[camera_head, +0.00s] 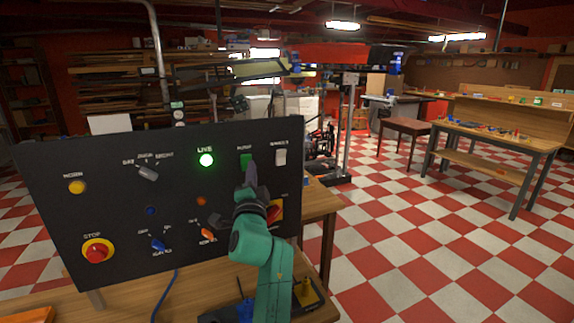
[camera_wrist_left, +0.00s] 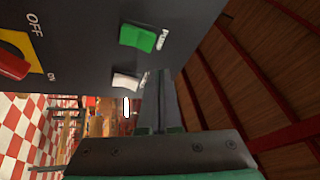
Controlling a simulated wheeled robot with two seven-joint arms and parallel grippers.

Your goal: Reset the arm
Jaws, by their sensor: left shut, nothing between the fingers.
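My left gripper (camera_head: 251,172) is in front of the black control panel (camera_head: 112,212), its shut fingers pointing up just below the green rocker switch (camera_head: 246,160). I cannot tell whether the fingertips touch the panel. In the left wrist view the narrow dark fingers (camera_wrist_left: 161,90) are together and empty, to the right of the green switch (camera_wrist_left: 138,38) and the white switch (camera_wrist_left: 125,81). My right gripper is out of view.
The panel stands on a wooden table (camera_head: 319,205) and carries a lit green LIVE lamp (camera_head: 206,160), a red stop button (camera_head: 97,251), a yellow button (camera_head: 77,187) and several knobs. A workbench (camera_head: 490,138) stands at the right. The checkered floor (camera_head: 400,240) between is clear.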

